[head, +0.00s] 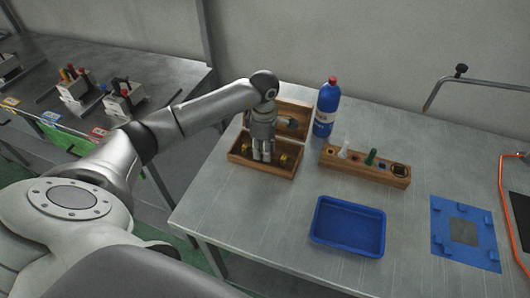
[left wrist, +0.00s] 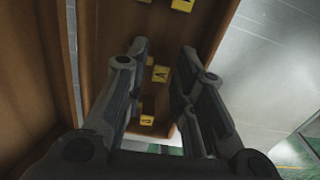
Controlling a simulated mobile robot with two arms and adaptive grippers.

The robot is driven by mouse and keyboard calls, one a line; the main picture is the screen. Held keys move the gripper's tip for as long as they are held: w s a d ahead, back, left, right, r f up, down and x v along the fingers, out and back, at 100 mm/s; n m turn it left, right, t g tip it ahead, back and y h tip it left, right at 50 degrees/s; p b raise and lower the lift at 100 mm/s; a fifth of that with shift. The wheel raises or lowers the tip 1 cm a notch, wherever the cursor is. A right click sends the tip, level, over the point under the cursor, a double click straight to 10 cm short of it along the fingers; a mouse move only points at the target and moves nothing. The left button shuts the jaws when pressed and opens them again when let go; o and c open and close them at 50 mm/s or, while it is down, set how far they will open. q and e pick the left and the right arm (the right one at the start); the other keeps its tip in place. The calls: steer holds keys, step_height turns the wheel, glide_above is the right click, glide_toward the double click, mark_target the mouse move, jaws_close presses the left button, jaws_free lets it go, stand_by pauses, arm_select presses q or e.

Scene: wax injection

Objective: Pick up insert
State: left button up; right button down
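An open wooden box (head: 262,172) with its lid tilted up behind it stands at the back left of the table. My left gripper (head: 262,157) points down into the box. Small yellow pieces (head: 283,160) show in the box on both sides of the fingers. In the left wrist view the fingers (left wrist: 165,65) are spread apart with a gap between them. A yellow lettered block (left wrist: 160,74) lies in view between the fingers, and another yellow-marked block (left wrist: 147,120) lies lower down. I cannot tell which piece is the insert. My right gripper is not in view.
A blue bottle with a red cap (head: 327,108) stands right of the box. A wooden holder (head: 345,165) with a white and a green piece is in front of the bottle. A blue tray (head: 348,226) and a blue fixture (head: 465,232) lie nearer. The front left tabletop is clear.

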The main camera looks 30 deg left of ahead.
arm_select(q)
steer(key=shift+c, duration=0.2)
jaws_close()
steer(key=shift+r, duration=0.1)
